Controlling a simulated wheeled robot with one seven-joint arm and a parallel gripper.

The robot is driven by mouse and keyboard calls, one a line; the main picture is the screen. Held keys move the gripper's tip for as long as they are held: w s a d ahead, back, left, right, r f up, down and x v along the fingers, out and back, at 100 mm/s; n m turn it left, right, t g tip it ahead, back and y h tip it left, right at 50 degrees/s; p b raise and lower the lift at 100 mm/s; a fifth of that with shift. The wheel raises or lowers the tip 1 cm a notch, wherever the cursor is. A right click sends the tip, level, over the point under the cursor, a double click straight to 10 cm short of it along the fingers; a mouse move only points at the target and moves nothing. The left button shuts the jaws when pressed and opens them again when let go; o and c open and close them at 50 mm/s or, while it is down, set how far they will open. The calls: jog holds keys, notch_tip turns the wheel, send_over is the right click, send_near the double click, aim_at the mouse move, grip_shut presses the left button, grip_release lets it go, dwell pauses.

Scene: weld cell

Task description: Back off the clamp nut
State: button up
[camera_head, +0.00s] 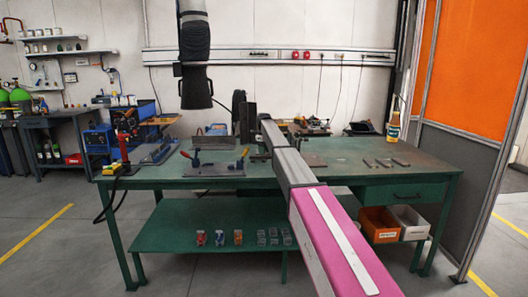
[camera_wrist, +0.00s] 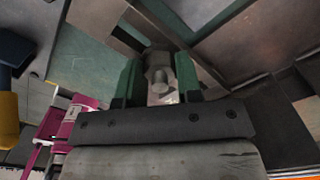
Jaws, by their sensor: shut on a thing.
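The clamp nut (camera_wrist: 157,60) is a small grey metal piece with a short round stud end, seen in the wrist view between two green fingers. My gripper (camera_wrist: 159,85) is shut on it, one finger at each side. Behind it are flat grey metal bars and a green surface. In the head view my own arm reaches over the green workbench and hides the nut and the fingertips.
On the workbench (camera_head: 430,174), a dark plate (camera_head: 214,170) with coloured-handled clamps lies left of my arm. A black extraction hose (camera_head: 196,60) hangs above. A blue-and-yellow handle (camera_wrist: 8,105) shows at the wrist view's left.

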jog(key=n, duration=1.1)
jog(key=shift+n, duration=0.3)
jog(key=n, duration=1.1)
jog(key=shift+n, duration=0.4)
jog(key=n, duration=1.1)
jog(key=shift+n, duration=0.4)
jog(key=n, duration=1.1)
jog(key=shift+n, duration=0.4)
